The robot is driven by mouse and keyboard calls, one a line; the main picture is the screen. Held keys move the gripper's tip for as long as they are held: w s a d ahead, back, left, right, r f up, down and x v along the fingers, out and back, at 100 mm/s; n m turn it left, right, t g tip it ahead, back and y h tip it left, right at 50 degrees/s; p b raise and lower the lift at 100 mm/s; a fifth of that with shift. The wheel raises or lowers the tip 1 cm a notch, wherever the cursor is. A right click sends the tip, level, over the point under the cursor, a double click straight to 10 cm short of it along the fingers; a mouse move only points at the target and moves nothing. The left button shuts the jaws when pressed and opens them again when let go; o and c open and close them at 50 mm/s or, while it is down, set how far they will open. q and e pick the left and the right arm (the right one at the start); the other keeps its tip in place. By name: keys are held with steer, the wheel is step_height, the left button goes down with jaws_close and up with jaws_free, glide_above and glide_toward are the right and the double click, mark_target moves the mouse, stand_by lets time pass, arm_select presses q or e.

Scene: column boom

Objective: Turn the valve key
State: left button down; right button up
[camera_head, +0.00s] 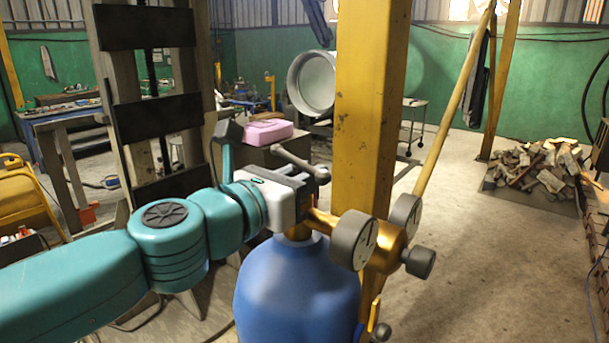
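A blue gas cylinder (297,290) stands upright at the bottom centre, with a brass valve and regulator (384,245) on top. The valve key, a grey bar with a rounded end (301,163), shows just above the dark fingers of my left gripper (300,186). My teal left arm comes in from the left, and its gripper is at the valve, right over the cylinder's neck. The fingers hide the lower part of the key and its seat on the valve. I cannot tell whether they are closed on it. My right gripper is not in view.
A yellow column (371,110) stands close behind. A pink case (268,132) lies behind the gripper. The floor at right is open, up to a wood pile (540,170).

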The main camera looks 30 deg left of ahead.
arm_select(q)
steer(key=shift+r, duration=0.2)
stand_by(0.3)
steer(key=c, duration=1.1)
jaws_free()
steer(key=shift+c, duration=0.2)
steer(key=shift+w+f, duration=0.15)
steer(key=shift+s, duration=0.2)
